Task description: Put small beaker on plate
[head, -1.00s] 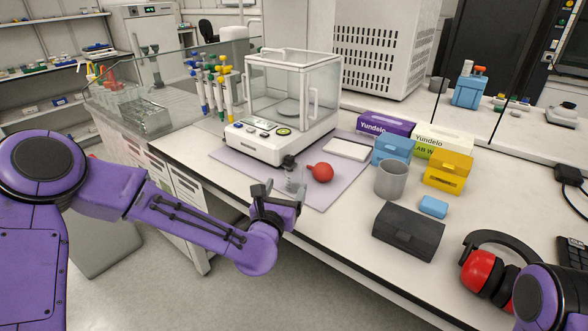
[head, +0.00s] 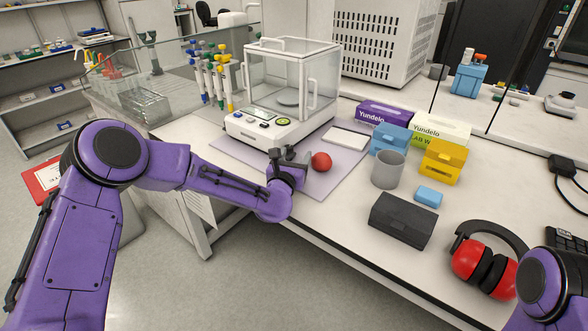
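My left gripper (head: 284,157) is over the grey-purple mat, just left of a red rubber bulb (head: 321,161) and in front of the balance. Whether its fingers are open or shut does not show clearly. The small clear beaker is not visible now; the gripper covers the place where it stood. The round plate (head: 288,98) is inside the glass-walled balance (head: 262,132), seen through the panes. My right gripper is out of view; only part of my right arm shows at the lower right.
A white flat square (head: 345,138) lies on the mat (head: 330,184). A grey cup (head: 388,169), blue box (head: 391,138), yellow box (head: 441,161), black case (head: 403,219) and red earmuffs (head: 484,262) stand to the right. Pipettes (head: 214,75) hang left of the balance.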

